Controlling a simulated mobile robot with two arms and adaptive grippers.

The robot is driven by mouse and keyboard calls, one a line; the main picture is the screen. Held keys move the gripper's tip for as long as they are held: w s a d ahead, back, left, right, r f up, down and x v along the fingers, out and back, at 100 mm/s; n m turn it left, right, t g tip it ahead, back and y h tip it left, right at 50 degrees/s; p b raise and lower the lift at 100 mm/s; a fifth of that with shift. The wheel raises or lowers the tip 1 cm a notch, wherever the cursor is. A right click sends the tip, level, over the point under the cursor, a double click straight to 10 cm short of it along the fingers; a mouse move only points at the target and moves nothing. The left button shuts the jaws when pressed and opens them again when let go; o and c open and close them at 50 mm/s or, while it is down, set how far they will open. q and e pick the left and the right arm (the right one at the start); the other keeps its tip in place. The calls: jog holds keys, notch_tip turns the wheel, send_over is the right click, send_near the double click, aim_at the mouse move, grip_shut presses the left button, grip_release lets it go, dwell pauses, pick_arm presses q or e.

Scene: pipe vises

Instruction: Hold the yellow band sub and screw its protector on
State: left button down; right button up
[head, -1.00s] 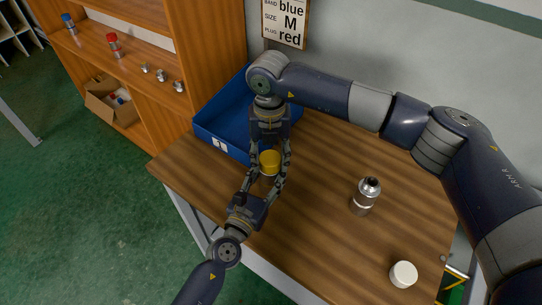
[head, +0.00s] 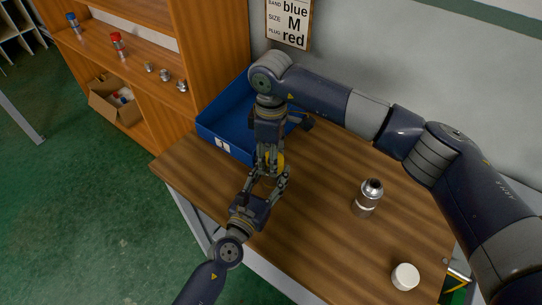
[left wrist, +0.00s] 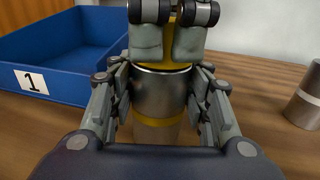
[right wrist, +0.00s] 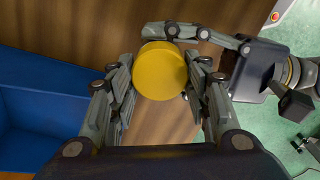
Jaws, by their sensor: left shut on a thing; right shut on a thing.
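The yellow band sub (left wrist: 160,90) is a metal cylinder with a yellow band, upright between the fingers of my left gripper (head: 268,183), which is shut on it. The yellow protector (right wrist: 161,71) is a round cap at the sub's top end; it also shows in the head view (head: 281,162), partly hidden. My right gripper (head: 271,160) comes from above and is shut on the protector. In the left wrist view its pads sit just above the sub's metal body, with yellow (left wrist: 165,66) showing between. I cannot tell how far the threads are engaged.
A blue tray (head: 214,141) labelled 1 stands behind the grippers. Another metal sub (head: 366,199) and a white cap (head: 405,277) stand to the right on the wooden table (head: 320,225). Shelves with small parts are at the left.

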jog(key=shift+w+m, duration=0.1)
jog(key=shift+m, duration=0.6)
jog(key=shift+d, duration=0.1)
jog(key=o, duration=0.9)
jog(key=shift+r, duration=2.3)
jog(key=shift+c, duration=0.2)
